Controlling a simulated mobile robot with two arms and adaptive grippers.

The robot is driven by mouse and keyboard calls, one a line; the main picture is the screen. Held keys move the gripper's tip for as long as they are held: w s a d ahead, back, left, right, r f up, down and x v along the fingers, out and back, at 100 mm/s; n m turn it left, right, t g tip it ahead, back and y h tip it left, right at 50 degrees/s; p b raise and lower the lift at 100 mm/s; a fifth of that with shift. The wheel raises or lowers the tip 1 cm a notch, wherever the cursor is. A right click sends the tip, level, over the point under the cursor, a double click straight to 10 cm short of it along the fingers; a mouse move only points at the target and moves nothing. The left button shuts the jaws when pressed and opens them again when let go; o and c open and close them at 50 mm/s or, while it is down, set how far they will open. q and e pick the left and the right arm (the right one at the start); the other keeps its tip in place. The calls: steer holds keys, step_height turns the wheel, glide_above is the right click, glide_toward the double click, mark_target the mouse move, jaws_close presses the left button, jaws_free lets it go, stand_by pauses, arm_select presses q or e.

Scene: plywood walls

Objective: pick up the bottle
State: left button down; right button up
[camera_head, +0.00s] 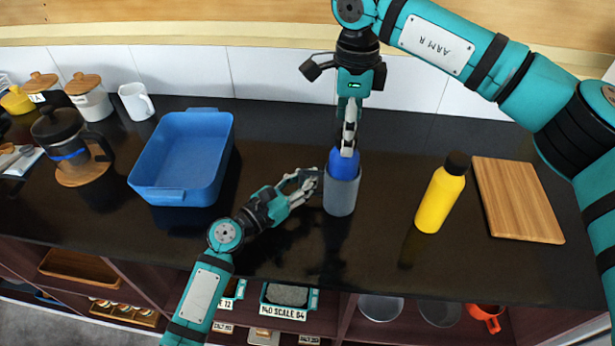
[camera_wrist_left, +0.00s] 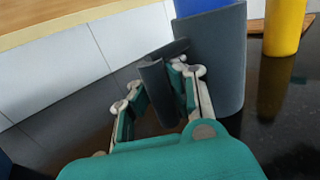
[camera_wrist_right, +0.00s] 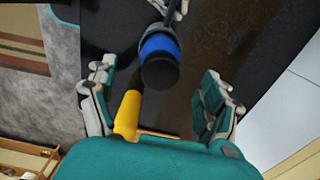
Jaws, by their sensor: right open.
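My left gripper (camera_head: 314,180) is low, just left of the grey part. A yellow bottle (camera_head: 440,200) with a black cap stands upright to the right.
A blue tray (camera_head: 160,192) is on the counter to the left. A wooden board (camera_head: 518,200) lies right of the yellow bottle. A coffee press (camera_head: 68,135), a white mug (camera_head: 136,101) and lidded jars (camera_head: 90,98) stand far left. Shelves with items are below the counter's front edge.

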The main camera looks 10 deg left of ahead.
mark_target(343, 172)
steer(key=n, duration=0.4)
steer(key=s+n+t, duration=0.1)
steer(key=n, duration=0.1)
steer(key=shift+d+r+n, duration=0.3)
steer(key=shift+r+n, duration=0.1)
steer(key=n, duration=0.3)
steer(key=s+n+t, duration=0.1)
steer(key=n, duration=0.1)
steer(key=shift+d+r+y, duration=0.15)
steer(key=shift+r+y, duration=0.25)
step_height(343, 172, down, 9)
steer(key=w+n+t, duration=0.2)
steer(key=n, duration=0.8)
steer(key=shift+a+y, duration=0.4)
steer(key=shift+a, duration=0.05)
steer(key=shift+w, duration=0.1)
jaws_close()
